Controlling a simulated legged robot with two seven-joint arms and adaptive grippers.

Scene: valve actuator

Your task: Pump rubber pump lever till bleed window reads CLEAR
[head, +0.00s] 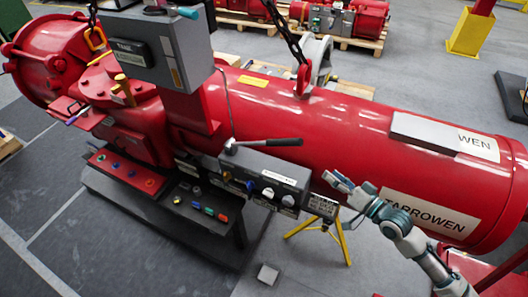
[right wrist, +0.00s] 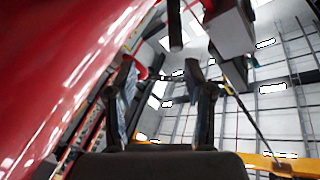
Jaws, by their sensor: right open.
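The pump lever (head: 268,142) has a black grip and a grey arm. It lies nearly level above a grey manifold block (head: 265,180) on the side of the red actuator. My right gripper (head: 338,182) is open and empty, to the right of and below the lever's end, apart from it. In the right wrist view its two fingers (right wrist: 163,95) stand apart; a dark rod end (right wrist: 175,25), perhaps the lever grip, shows beyond them. The bleed window and its reading cannot be made out. My left gripper is not in view.
The long red cylinder (head: 340,120) runs behind my right arm. A grey control box (head: 165,50) stands above the manifold. A yellow stand (head: 340,240) is below my gripper. A black panel with coloured knobs (head: 200,207) sits lower left. Chains hang overhead.

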